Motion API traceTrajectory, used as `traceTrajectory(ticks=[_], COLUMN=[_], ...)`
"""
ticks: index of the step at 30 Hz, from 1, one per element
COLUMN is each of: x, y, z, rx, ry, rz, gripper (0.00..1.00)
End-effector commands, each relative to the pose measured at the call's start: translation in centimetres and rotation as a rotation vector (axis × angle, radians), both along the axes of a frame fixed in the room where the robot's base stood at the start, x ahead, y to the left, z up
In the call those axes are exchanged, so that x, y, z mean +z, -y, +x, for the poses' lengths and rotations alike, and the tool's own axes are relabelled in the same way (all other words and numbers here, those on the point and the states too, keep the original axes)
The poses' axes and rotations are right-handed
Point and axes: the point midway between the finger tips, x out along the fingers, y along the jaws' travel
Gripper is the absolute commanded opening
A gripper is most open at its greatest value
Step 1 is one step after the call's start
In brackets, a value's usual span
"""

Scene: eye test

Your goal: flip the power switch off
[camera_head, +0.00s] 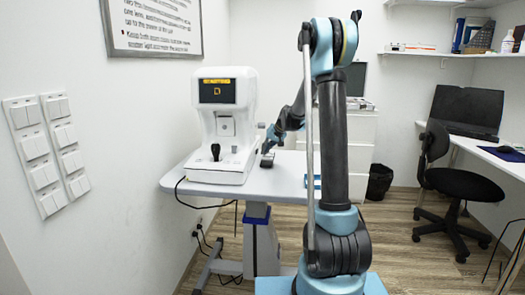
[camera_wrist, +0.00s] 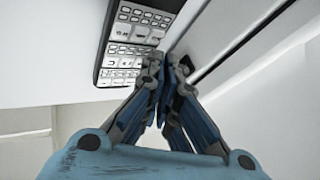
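The white eye-test machine (camera_head: 222,128) stands on the table, its small screen (camera_head: 217,91) lit with yellow marks. My gripper (camera_head: 269,143) is just right of the machine, low over the table. In the wrist view my gripper's fingers (camera_wrist: 165,62) come together with almost no gap and nothing visible between them. Their tips are by a pale surface, right of a dark panel with white keys (camera_wrist: 128,45). A small dark patch shows beside the right fingertip; I cannot tell whether it is the power switch. No power switch is clearly identifiable, and its position cannot be read.
The pale tabletop (camera_head: 285,184) has some free room on the right. White wall switch panels (camera_head: 45,150) are at the left. A white drawer cabinet (camera_head: 361,135), a black bin (camera_head: 379,181), a black chair (camera_head: 450,185) and a desk with a laptop (camera_head: 467,111) stand behind and right.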

Motion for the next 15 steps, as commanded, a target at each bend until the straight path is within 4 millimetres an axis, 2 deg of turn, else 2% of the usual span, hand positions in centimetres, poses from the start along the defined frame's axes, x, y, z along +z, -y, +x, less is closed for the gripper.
traceTrajectory(ticks=[2, 15], x=[0.0, 5.6], y=[1.6, 4.0], z=[0.1, -3.0], rx=[-0.006, -0.008], ry=[0.003, 0.005], rz=[0.001, 0.002], gripper=[0.00, 0.00])
